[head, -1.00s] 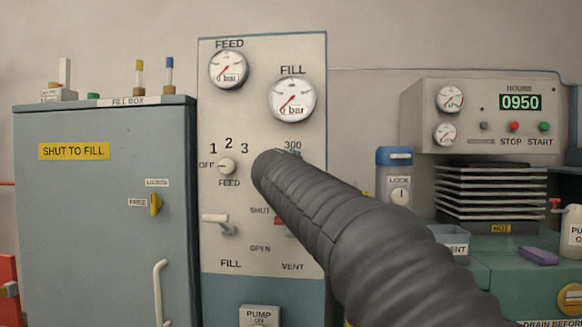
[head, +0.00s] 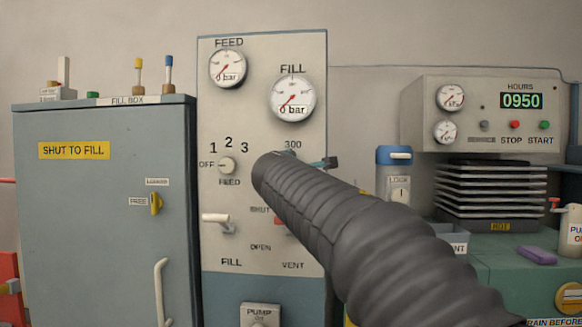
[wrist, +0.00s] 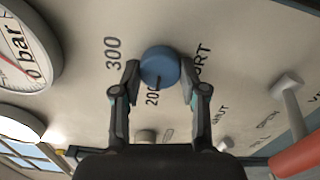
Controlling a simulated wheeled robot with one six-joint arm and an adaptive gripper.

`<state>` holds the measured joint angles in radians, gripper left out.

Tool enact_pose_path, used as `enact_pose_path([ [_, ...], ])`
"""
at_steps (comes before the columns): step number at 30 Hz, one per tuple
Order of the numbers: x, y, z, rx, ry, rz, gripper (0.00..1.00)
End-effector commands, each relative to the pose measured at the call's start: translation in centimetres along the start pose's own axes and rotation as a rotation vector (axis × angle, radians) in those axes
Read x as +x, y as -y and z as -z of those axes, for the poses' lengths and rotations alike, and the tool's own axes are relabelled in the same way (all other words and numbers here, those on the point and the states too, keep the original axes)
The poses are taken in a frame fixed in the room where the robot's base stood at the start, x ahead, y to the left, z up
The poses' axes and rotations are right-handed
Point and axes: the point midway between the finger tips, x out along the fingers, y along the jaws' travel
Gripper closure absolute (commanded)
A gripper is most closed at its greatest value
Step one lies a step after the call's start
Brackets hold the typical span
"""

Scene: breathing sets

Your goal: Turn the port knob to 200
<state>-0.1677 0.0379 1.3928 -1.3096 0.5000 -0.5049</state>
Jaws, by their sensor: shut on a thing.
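The port knob (wrist: 160,65) is a round blue knob on the cream panel, seen in the wrist view. My gripper (wrist: 160,82) is shut on it, with one finger on each side. A dark mark on the knob's rim points down in the picture, towards the partly covered "200" label (wrist: 152,97). The "300" label (wrist: 113,53) is to the left, and the "PORT" label (wrist: 201,62) is to the right, partly behind a finger. In the head view my dark ribbed arm hides the knob; a small part of my gripper (head: 326,162) shows beyond it.
The panel (head: 212,100) also carries the feed gauge (head: 228,68), the fill gauge (head: 292,98), the feed knob (head: 227,165) and the fill lever (head: 216,219). A red lever (wrist: 300,155) juts out at the wrist view's lower right. The fill box (head: 100,220) stands left.

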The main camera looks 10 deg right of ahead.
Motion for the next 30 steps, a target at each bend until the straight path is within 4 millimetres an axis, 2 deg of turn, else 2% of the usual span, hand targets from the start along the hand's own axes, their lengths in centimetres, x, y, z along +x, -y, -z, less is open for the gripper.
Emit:
enact_pose_path([
  [10,0.0,0.1,0.0,-0.005,0.000,0.001,0.92],
  [11,0.0,0.1,0.0,-0.005,0.000,0.001,0.55],
  [12,0.0,0.1,0.0,-0.005,0.000,0.001,0.45],
  [14,0.0,0.1,0.0,-0.004,0.000,0.001,0.32],
  [24,-0.2,0.0,0.0,-0.003,0.000,0.000,0.32],
  [30,-2.3,-0.1,0.0,-0.002,-0.001,-0.001,0.32],
])
